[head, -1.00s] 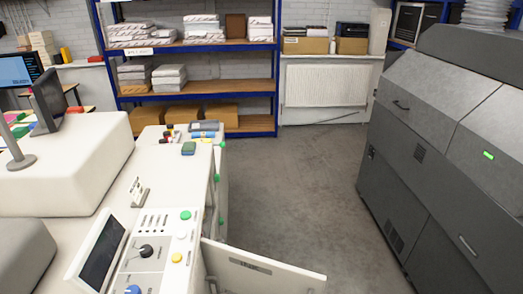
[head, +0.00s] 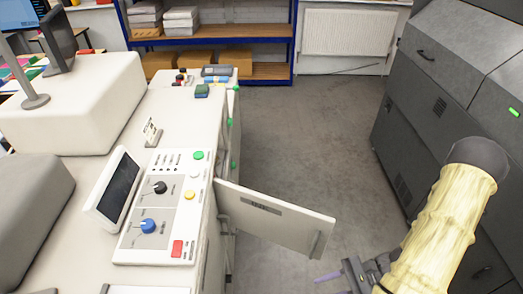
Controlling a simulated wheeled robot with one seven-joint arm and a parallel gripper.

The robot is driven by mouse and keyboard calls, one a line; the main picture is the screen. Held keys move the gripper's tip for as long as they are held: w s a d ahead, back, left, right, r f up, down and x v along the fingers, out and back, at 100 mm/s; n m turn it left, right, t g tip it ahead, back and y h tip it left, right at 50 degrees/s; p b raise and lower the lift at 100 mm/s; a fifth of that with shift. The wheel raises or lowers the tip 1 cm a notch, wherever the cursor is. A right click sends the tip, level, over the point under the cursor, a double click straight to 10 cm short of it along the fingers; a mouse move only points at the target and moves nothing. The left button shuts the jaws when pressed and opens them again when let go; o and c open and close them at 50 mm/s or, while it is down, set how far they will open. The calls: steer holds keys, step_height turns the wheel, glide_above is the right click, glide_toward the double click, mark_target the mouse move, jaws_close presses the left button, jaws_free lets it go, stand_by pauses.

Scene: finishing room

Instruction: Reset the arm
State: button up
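My arm shows at the lower right in a pale yellow sleeve with a dark rounded joint at its top. My gripper (head: 345,276) is at the bottom edge, dark grey and partly cut off by the frame. A small purple tip shows at its left side. I cannot tell whether its fingers are open or shut, or whether they hold anything. The gripper appears just below the open white door (head: 275,218) of the machine in the picture. I cannot tell the distance between them.
A white machine (head: 205,120) with a control panel (head: 160,205) fills the left, its door swung out into the aisle. A dark grey machine (head: 440,110) stands on the right. Bare concrete floor (head: 300,140) lies between them. Blue shelving (head: 293,50) stands at the back.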

steer(key=w+a+r+n+t+h+b, duration=0.1)
steer(key=w+r+n+t+h, duration=0.1)
steer(key=w+r+n+h, duration=0.2)
steer(key=w+r+n+t+h+b, duration=0.1)
steer(key=w+r+n+t+h, duration=0.1)
steer(key=w+r+n+h, duration=0.3)
step_height(320, 180, up, 5)
steer(key=n+h, duration=0.3)
steer(key=h, duration=0.1)
steer(key=shift+a+r+n, duration=0.15)
steer(key=shift+a+n, duration=0.15)
steer(key=shift+a, duration=0.1)
steer(key=shift+w, duration=0.1)
stand_by(1.0)
